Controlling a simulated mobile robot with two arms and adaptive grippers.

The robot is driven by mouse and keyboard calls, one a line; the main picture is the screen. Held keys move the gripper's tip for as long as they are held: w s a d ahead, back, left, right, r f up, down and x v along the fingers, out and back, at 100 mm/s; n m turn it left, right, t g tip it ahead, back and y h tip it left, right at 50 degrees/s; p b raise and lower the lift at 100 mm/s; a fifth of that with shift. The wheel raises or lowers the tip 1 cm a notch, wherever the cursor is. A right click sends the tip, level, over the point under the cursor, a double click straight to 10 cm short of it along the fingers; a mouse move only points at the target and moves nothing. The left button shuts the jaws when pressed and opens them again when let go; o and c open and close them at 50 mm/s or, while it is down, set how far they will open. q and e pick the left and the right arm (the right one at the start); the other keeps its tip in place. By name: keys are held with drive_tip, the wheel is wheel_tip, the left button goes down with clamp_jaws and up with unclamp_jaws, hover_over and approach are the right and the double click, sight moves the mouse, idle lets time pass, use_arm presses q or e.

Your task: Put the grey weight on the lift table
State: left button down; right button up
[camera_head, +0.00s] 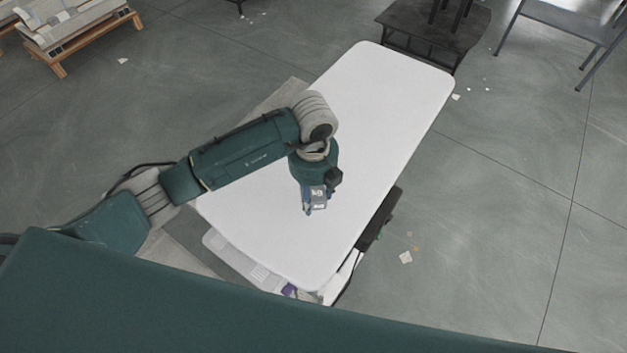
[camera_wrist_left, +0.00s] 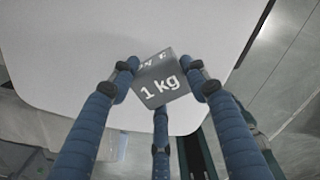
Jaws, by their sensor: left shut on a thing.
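The grey weight (camera_wrist_left: 162,84), a block marked "1 kg", is held tilted between the fingers of my left gripper (camera_wrist_left: 163,80) in the left wrist view. In the head view my left gripper (camera_head: 315,205) is over the white table top (camera_head: 390,90), near its middle. A small grey piece shows at its fingertips there. I cannot tell how high the weight is above the surface. The white top is the only table surface close by, and it looks bare apart from my arm. My right gripper is not in view.
Under the table's near end are a clear bin (camera_head: 245,262) and some small items. A dark stand (camera_head: 432,35) is beyond the far end. A grey table (camera_head: 570,25) is at the top right, and a loaded pallet (camera_head: 75,25) is at the top left. Scraps lie on the floor.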

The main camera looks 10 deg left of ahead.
sight(314, 201)
use_arm(q)
wheel_tip(314, 201, down, 3)
drive_tip(key=shift+f+p, duration=0.15)
drive_tip(key=shift+p, duration=0.2)
drive_tip(key=shift+w+f, duration=0.1)
drive_tip(key=shift+f, duration=0.4)
drive_tip(key=c, duration=1.3)
unclamp_jaws()
drive_tip(key=shift+f, duration=0.2)
drive_tip(key=shift+c, duration=0.2)
drive_tip(key=o, duration=0.4)
drive_tip(key=shift+o, duration=0.2)
drive_tip(key=shift+r, duration=0.1)
drive_tip(key=shift+r, duration=0.1)
